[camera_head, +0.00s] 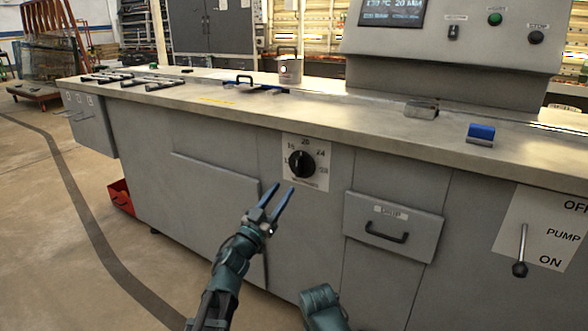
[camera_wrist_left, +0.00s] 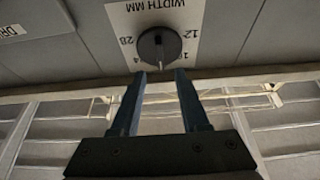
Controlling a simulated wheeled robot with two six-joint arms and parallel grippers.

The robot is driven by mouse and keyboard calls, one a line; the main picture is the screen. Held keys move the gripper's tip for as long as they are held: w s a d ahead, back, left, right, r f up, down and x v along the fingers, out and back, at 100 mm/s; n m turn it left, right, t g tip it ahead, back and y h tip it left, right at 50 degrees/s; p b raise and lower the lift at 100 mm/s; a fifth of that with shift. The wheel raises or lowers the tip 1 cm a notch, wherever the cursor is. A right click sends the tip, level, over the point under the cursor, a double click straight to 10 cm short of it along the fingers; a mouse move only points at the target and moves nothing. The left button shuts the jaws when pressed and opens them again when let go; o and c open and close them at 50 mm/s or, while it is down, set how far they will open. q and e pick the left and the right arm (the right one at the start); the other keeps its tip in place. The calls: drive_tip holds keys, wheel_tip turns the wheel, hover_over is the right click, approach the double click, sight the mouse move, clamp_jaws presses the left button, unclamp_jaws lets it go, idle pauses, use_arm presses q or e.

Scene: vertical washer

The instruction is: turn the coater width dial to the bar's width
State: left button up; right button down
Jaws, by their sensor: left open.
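The black round width dial (camera_head: 301,164) sits on a white plate (camera_head: 322,180) on the front of the grey machine. Numbers ring it; I read 20 at the top and 24 at the upper right. In the left wrist view the dial (camera_wrist_left: 160,47) appears upside down, with "WIDTH MM" on its plate (camera_wrist_left: 184,14); its exact setting is hard to tell. My left gripper (camera_head: 281,190) is open and empty, its fingers pointing toward the dial from below. In the wrist view its two fingertips (camera_wrist_left: 161,72) are just short of the dial.
A screen (camera_head: 392,12) shows what looks like "139°C 20 MM". A drawer (camera_head: 393,226) and a pump lever (camera_head: 521,250) are on the right of the machine's front. A blue-topped block (camera_head: 480,134) and a metal block (camera_head: 421,109) lie on the top. A red bin (camera_head: 121,196) stands left.

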sight(297, 169)
use_arm(q)
drive_tip(key=p+x, duration=0.2)
drive_tip(key=x, duration=0.6)
drive_tip(key=shift+s, duration=0.1)
clamp_jaws()
